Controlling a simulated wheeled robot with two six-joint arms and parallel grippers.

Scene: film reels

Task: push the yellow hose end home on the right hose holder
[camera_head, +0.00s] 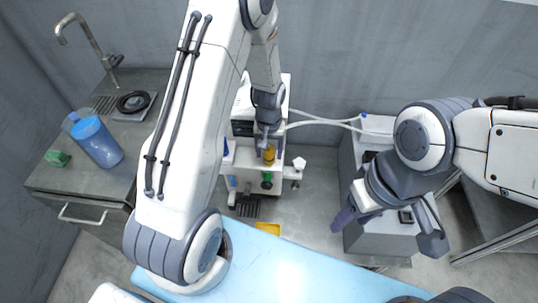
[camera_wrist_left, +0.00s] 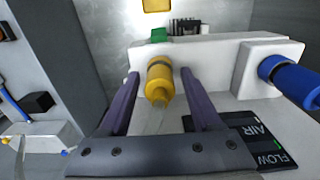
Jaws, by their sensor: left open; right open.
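The yellow hose end (camera_head: 269,155) is at the right front of the white machine. In the left wrist view the yellow hose end (camera_wrist_left: 160,80) stands against the right hose holder (camera_wrist_left: 199,52), a white bracket; I cannot tell how deep it sits. My left gripper (camera_head: 267,141) is over it. In the wrist view this gripper (camera_wrist_left: 161,75) is open, with one dark purple finger on each side of the hose end and visible gaps between. My right gripper (camera_head: 390,228) is open and empty, well to the right.
A blue hose end (camera_wrist_left: 290,75) is on the other holder. A green part (camera_head: 267,178) is below the yellow one. A grey cabinet (camera_head: 352,178) with pale hoses stands at right. A blue-topped table (camera_head: 290,272) is in front. A blue bottle (camera_head: 97,141) stands by the sink.

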